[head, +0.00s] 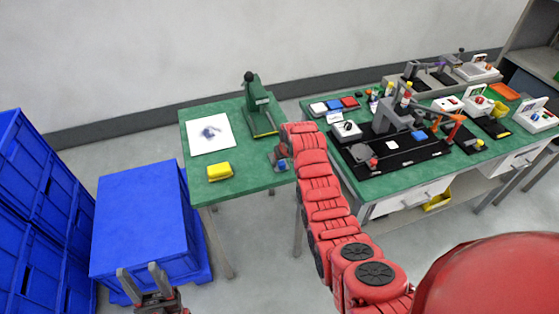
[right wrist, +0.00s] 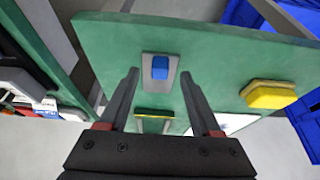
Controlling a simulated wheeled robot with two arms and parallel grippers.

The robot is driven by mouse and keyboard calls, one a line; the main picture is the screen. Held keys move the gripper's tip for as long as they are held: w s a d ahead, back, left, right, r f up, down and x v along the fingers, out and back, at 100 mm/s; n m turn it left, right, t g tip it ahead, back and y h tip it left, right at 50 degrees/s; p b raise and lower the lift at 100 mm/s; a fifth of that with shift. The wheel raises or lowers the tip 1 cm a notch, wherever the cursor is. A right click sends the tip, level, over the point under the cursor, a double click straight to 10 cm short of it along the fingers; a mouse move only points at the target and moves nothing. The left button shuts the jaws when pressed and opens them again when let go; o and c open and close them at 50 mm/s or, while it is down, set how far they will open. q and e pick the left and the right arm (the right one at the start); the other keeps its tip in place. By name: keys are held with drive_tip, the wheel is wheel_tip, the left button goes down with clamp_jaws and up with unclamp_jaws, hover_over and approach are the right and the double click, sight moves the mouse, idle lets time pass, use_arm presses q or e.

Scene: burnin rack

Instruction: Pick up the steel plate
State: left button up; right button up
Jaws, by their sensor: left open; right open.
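A small grey metal-looking piece (right wrist: 147,72) with a blue block (right wrist: 160,67) on it lies on the small green table (right wrist: 215,60), near its edge. It is the likeliest steel plate, but I cannot tell for sure. In the head view the blue block (head: 282,166) shows beside the end of my right arm. My right gripper (right wrist: 159,73) is open and empty, its fingertips on either side of the grey piece in the picture. I cannot tell its height above the table. My left gripper (head: 143,271) is open and empty, low in front of the blue crates.
A green press (head: 256,100), a white sheet with a dark smudge (head: 221,144) and a yellow block (head: 220,171) are on the small table. A blue crate (head: 145,210) stands left of it. A crowded green bench (head: 370,199) stands to the right, with a black mat.

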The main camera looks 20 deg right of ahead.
sight(282, 166)
drive_tip(key=shift+p+x, duration=0.3)
drive_tip(key=shift+x, duration=1.05)
clamp_jaws()
